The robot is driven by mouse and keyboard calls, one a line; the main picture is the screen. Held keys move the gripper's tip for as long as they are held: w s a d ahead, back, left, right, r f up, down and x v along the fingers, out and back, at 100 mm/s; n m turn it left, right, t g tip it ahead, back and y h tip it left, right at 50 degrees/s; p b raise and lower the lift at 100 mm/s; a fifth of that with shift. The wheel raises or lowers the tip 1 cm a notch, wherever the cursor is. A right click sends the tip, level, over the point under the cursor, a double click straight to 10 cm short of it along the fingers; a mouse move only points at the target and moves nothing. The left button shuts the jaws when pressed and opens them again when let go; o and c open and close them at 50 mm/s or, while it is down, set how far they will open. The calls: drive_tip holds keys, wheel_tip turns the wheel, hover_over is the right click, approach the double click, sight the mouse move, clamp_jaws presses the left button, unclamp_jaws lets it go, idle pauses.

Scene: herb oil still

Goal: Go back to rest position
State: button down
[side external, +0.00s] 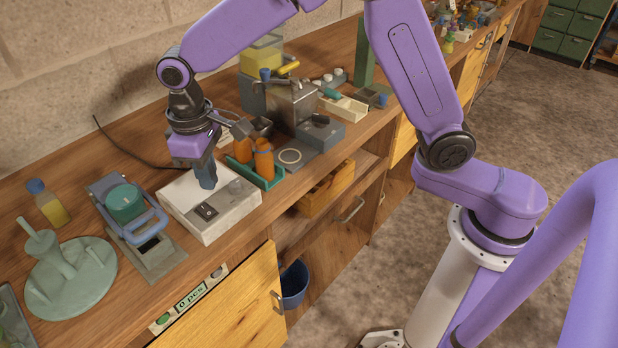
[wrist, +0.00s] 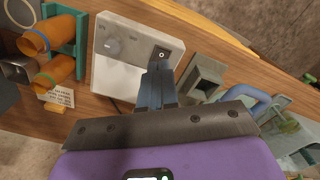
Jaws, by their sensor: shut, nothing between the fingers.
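My gripper (side external: 207,182) is shut with nothing in it. It points down at the white control box (side external: 228,218) on the wooden bench, close above its top. In the wrist view the closed fingertips (wrist: 158,64) sit just beside the dark switch on the white box (wrist: 112,75). I cannot tell whether they touch the switch. The box also has a round knob (wrist: 112,46).
To the right stand orange bottles (side external: 264,160) in a green rack (side external: 270,180) and a metal vessel (side external: 292,102). To the left are a blue-handled device (side external: 150,220), a yellow-liquid bottle (side external: 50,208) and a round green stand (side external: 45,290). Above the bench front is free room.

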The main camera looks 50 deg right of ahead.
drive_tip(key=s+d+r+n, duration=0.1)
drive_tip(key=s+d+n, duration=0.2)
drive_tip(key=s+d, duration=0.8)
drive_tip(key=s+d+r+n, duration=0.1)
drive_tip(key=s+d+n, duration=0.2)
drive_tip(key=s+d, duration=0.8)
drive_tip(key=s, duration=0.5)
drive_tip(key=shift+r, duration=0.35)
drive_tip(key=shift+s+d, duration=0.1)
